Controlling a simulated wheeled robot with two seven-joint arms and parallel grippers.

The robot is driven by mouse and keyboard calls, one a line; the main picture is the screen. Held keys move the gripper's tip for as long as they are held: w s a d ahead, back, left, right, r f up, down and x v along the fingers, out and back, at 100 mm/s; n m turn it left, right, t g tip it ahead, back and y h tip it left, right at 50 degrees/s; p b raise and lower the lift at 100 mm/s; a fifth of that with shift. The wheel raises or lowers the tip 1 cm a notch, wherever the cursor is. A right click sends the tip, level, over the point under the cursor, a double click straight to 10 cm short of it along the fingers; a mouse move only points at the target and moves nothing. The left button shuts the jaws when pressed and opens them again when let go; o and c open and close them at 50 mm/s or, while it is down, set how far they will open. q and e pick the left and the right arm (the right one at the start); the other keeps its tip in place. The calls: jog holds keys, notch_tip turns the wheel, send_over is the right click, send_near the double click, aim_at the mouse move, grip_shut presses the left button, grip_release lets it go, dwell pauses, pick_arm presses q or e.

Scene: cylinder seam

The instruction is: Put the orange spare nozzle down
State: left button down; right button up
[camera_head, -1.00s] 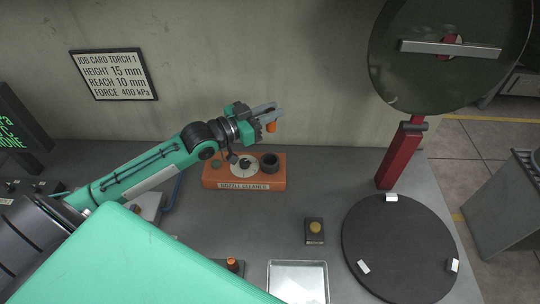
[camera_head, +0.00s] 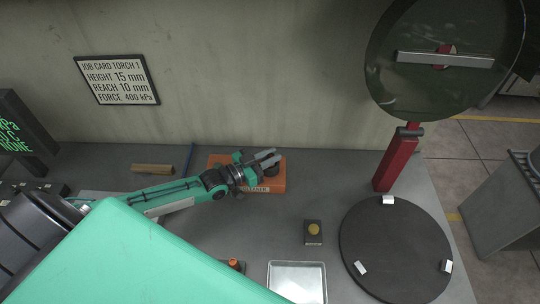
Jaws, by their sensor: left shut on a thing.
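My left gripper (camera_head: 268,158) is over the orange nozzle cleaner (camera_head: 217,165), near the dark round socket (camera_head: 271,170) at its right end. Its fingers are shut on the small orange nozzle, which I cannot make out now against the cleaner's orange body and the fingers. Whether the nozzle touches the cleaner cannot be told. Another small orange piece (camera_head: 234,264) sits on a dark block near the front, partly behind my arm. My right gripper is not in view.
An empty metal tray (camera_head: 297,284) lies at the front, with a dark block with a yellow top (camera_head: 314,231) behind it. A black round turntable (camera_head: 395,250) with clamps and a red post (camera_head: 399,160) stand at right. Grey bench (camera_head: 330,180) between them is clear.

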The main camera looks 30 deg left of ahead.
pick_arm(q)
jog(key=shift+f, duration=0.15)
jog(key=c, duration=1.3)
grip_release()
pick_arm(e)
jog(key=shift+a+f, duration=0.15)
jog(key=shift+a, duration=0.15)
pick_arm(q)
jog(key=b+v, duration=0.2)
jog(key=v, duration=0.8)
jog(key=shift+s+b, duration=0.1)
jog(key=shift+b, duration=0.2)
jog(key=shift+r+v, duration=0.2)
jog(key=shift+v, duration=0.75)
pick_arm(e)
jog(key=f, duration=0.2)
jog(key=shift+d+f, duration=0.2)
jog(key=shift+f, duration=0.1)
